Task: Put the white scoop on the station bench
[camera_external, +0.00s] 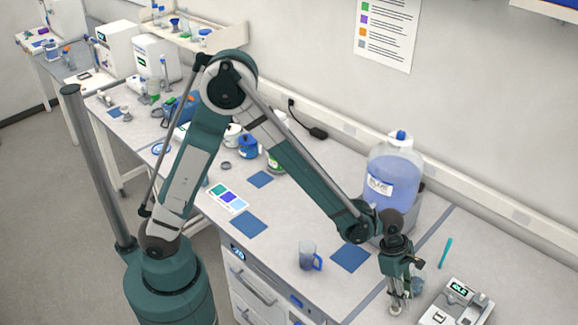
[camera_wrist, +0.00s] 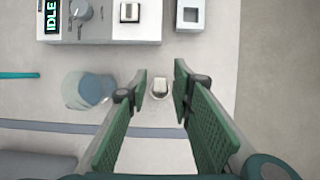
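A small white piece with a rounded grey rim, which looks like the white scoop (camera_wrist: 160,88), shows between my fingertips in the wrist view, near the bench edge. My gripper (camera_wrist: 161,80) points down with its two green fingers apart. I cannot tell how far the scoop lies below the fingertips, and no finger visibly closes on it. In the external view my gripper (camera_external: 398,302) is low over the front right of the bench (camera_external: 350,295), and the scoop cannot be made out there.
A clear bluish vessel (camera_wrist: 88,90) stands left of my fingers in the wrist view. A device with an IDLE display (camera_wrist: 52,16) and a teal stick (camera_wrist: 18,75) are close by. A large blue-liquid jug (camera_external: 393,170) stands behind my wrist. A blue mug (camera_external: 309,256) stands left.

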